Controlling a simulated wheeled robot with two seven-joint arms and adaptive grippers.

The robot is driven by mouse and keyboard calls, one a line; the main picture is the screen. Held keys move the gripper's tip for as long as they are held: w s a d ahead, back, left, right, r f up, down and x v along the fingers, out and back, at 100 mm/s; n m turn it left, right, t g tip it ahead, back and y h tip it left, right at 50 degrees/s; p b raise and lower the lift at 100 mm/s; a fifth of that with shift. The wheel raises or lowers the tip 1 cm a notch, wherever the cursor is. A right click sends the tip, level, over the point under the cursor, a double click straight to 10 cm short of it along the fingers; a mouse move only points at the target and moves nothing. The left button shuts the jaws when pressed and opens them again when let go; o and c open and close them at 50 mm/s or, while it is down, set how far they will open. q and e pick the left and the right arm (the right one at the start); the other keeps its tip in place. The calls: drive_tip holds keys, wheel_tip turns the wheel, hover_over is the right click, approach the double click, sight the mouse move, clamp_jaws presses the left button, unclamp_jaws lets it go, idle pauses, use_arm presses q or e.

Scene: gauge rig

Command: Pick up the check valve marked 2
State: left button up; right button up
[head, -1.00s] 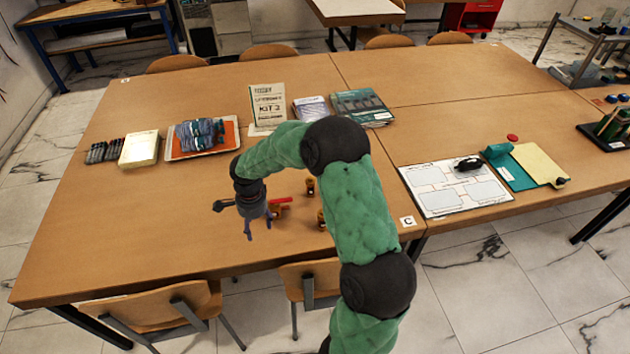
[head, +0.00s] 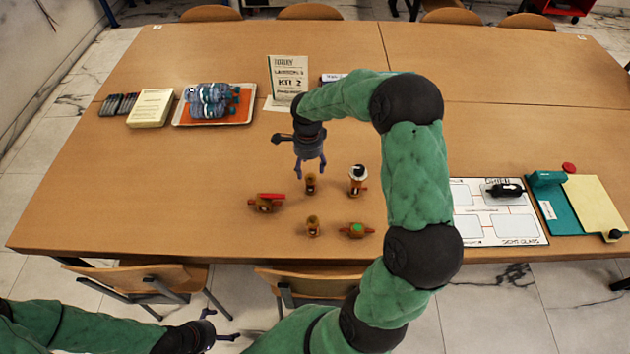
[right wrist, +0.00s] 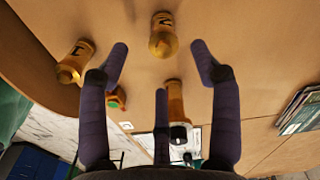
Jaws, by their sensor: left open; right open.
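Two small brass check valves stand upright on the table: a farther one (head: 311,183) and a nearer one (head: 313,226). In the right wrist view the farther one (right wrist: 162,35) has a dark mark on its top that I cannot read surely; the nearer one (right wrist: 75,62) has a mark resembling a 1. My right gripper (head: 311,168) is open and empty, pointing down above and just behind the farther check valve. In the right wrist view that valve lies just beyond the gap between the open fingers. My left gripper (head: 220,326) is open and empty, off the table's front edge.
A red-handled valve (head: 267,202) lies left, a gauge-like fitting (head: 357,178) stands right, and a green-knobbed valve (head: 357,229) sits front right.

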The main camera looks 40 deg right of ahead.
sight(310, 176)
wheel_tip(310, 176, down, 4)
drive_tip(key=shift+d+r+b, duration=0.1)
drive_tip(key=shift+d+b, duration=0.05)
drive_tip(key=shift+b, duration=0.2)
drive_tip(key=shift+d+f+b, duration=0.15)
drive_tip(key=shift+f+b, duration=0.75)
drive_tip(key=shift+f, duration=1.7)
drive_tip(key=shift+c, duration=0.3)
clamp_jaws()
